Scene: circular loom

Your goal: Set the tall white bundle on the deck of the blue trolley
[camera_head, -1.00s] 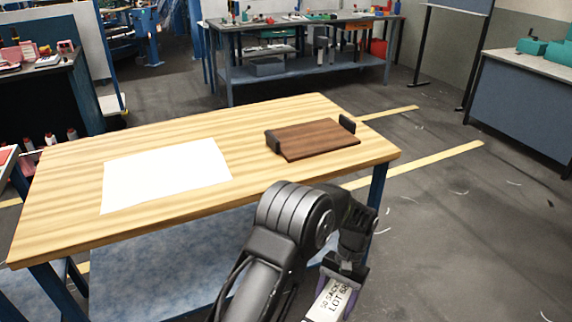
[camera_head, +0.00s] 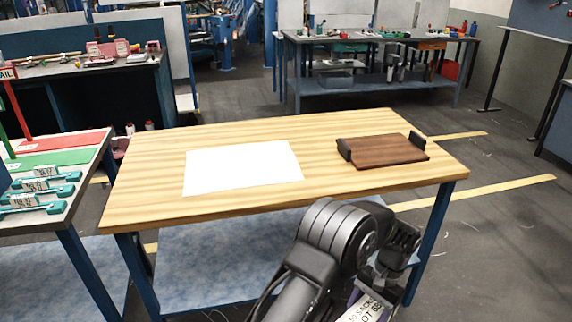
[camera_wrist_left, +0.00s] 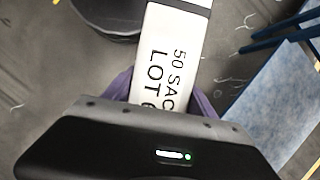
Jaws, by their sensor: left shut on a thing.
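The tall white bundle (camera_head: 366,307) carries printed black text and is cut off by the bottom edge of the head view. It also shows in the left wrist view (camera_wrist_left: 172,50), reaching away from the jaws, with part of its lettering hidden by the gripper body. My left gripper (camera_wrist_left: 163,98) is shut on it, with a purple finger on each side. The bundle hangs clear of the workbench, in front of its right end. My right gripper is not in view. I cannot make out a blue trolley in these frames.
A wooden workbench (camera_head: 240,205) with blue legs stands ahead, bearing a white sheet (camera_head: 243,168) and a brown board (camera_head: 383,152) with black end pieces. A side table (camera_head: 85,150) with teal items (camera_head: 38,187) stands at left. Floor (camera_head: 500,250) at right is open.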

